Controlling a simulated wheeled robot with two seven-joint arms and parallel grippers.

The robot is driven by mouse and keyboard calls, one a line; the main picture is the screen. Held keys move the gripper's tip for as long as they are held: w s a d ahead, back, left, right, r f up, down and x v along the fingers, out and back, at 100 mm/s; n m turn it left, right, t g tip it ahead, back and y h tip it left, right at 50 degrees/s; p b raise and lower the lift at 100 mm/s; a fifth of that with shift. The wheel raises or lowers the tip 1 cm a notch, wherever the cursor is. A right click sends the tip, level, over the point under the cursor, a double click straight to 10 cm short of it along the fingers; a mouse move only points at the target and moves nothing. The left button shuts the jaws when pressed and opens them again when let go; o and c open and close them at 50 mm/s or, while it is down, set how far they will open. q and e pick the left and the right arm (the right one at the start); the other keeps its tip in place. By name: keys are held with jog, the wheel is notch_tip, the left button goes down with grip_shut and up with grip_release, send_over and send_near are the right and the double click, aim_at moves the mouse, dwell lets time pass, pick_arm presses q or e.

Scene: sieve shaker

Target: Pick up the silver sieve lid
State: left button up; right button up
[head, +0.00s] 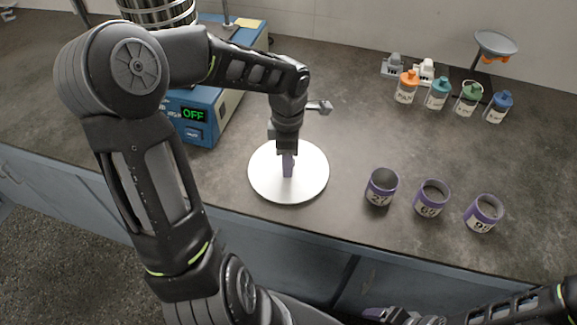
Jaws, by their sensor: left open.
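The silver sieve lid (310,182), a bright round disc, lies flat on the dark bench near its front edge. My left gripper (288,166) points down over the lid's middle, open. Its fingers appear at the lid's centre, and they and the wrist cover that part. I cannot tell whether they touch the lid or straddle a knob. My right gripper (390,315) shows only in part at the bottom edge, away from the lid; its jaw state is unclear.
A blue sieve shaker (204,108) with an "OFF" display and a metal sieve stack (160,12) stands left of the lid. Several capped bottles (406,88) stand at the back right. The bench between is clear.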

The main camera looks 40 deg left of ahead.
pick_arm(q)
jog(key=shift+f, duration=0.2)
jog(key=shift+c, duration=0.4)
grip_shut()
dwell(0.3)
